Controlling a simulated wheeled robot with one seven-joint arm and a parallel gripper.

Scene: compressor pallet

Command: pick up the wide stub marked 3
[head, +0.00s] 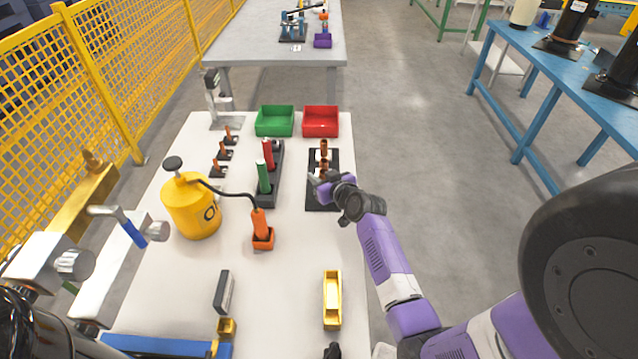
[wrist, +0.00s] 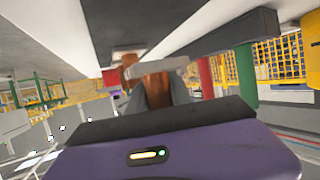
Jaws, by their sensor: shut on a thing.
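A black plate (head: 312,192) lies on the white table, right of its middle, with copper-brown stubs (head: 323,148) standing on it. My gripper (head: 317,180) is at this plate, low and coming from the right. In the wrist view my gripper (wrist: 155,95) is shut on a copper-brown stub (wrist: 155,80). Part of another copper-coloured piece (wrist: 130,61) shows behind it. White labels are by the stubs, but no number is readable, so I cannot tell which stub is marked 3.
Left of the plate a dark holder (head: 267,190) bears a red cylinder (head: 268,153) and a green cylinder (head: 263,177). A green bin (head: 274,121) and a red bin (head: 320,121) stand behind. A yellow canister (head: 190,208) and a yellow tray (head: 332,300) are nearer.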

